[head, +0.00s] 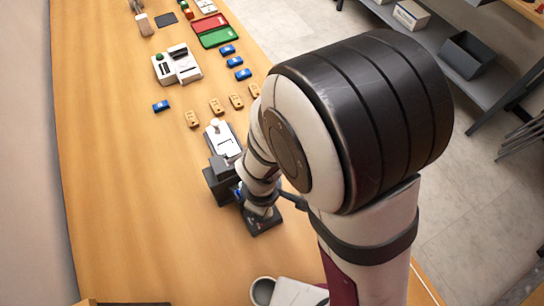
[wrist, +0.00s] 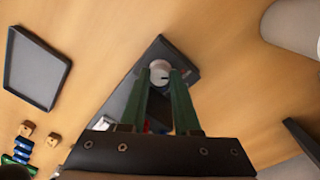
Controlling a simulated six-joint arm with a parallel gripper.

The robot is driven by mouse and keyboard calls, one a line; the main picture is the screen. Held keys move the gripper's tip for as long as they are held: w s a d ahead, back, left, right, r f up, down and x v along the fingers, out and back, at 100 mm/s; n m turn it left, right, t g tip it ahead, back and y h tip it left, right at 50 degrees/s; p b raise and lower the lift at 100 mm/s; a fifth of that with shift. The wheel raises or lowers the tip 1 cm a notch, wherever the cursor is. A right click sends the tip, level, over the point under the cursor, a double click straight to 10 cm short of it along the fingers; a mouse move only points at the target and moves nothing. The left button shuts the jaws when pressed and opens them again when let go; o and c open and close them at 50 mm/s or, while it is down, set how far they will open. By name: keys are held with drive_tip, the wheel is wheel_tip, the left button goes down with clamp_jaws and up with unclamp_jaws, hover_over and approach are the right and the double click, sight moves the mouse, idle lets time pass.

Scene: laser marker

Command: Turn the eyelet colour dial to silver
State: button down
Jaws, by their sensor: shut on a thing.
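The dial is a pale round knob (wrist: 160,70) with a dark mark on its face. It sits near the far end of a dark box (wrist: 165,50) in the wrist view. My gripper (wrist: 161,78) has its two green fingers on either side of the knob and is shut on it. The colour labels around the dial are too small or hidden to read. In the head view the dark box (head: 264,224) stands on the table under my wrist, and the knob is hidden there by my arm.
A dark grey machine (head: 219,180) and a white device (head: 222,140) stand just beyond the box. Tan tags (head: 216,105) and blue pieces (head: 161,106) lie farther up the table. A dark tray (wrist: 37,68) lies left in the wrist view. The table's left side is clear.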

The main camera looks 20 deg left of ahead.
drive_tip(key=shift+m, duration=0.3)
drive_tip(key=m, duration=0.3)
drive_tip(key=shift+m, duration=2.3)
drive_tip(key=shift+m+h, duration=0.3)
drive_tip(key=c, duration=0.6)
unclamp_jaws()
drive_tip(key=shift+c, duration=0.2)
